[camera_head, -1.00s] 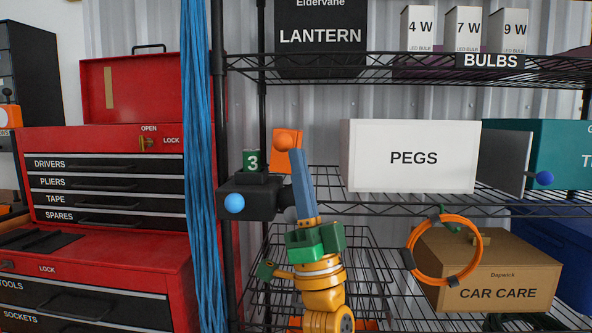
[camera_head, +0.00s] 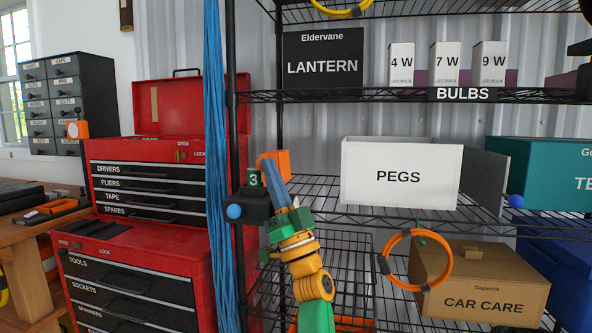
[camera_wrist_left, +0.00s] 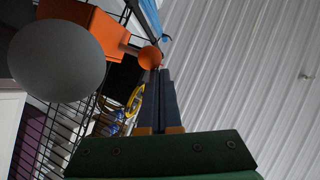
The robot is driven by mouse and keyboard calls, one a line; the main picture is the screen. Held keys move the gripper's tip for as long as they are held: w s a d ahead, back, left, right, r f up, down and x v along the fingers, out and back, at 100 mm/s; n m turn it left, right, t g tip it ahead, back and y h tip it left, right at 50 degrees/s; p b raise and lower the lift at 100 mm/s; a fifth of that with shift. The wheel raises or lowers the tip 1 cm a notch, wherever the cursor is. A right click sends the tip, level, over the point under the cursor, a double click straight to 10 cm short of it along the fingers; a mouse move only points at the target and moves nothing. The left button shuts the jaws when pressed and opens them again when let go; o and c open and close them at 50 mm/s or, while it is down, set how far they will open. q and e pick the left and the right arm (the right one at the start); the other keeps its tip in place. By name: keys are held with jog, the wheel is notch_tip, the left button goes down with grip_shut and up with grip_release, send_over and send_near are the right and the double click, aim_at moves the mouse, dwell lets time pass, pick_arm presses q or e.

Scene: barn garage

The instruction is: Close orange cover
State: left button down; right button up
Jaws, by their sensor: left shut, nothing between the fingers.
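The orange cover (camera_head: 278,162) stands raised on the wire shelf, behind a black box (camera_head: 250,206) with a green "3" piece and a blue knob. My left gripper (camera_head: 268,170) is shut and empty, its long fingers pointing up and tilted left. Its tips overlap the cover's lower left part. In the left wrist view the orange cover (camera_wrist_left: 80,25) carries a rod with an orange ball (camera_wrist_left: 150,57), right beside the fingertips (camera_wrist_left: 161,72). I cannot tell whether they touch. My right gripper is not in view.
A white PEGS bin (camera_head: 398,175) stands right on the shelf, with a grey panel beside it. A black post (camera_head: 233,110) and blue cables (camera_head: 214,150) stand left. A large grey round thing (camera_wrist_left: 57,62) fills the wrist view's near left.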

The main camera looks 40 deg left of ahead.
jog(key=shift+d+r, duration=0.25)
jog(key=shift+a, duration=0.1)
dwell(0.7)
dwell(0.6)
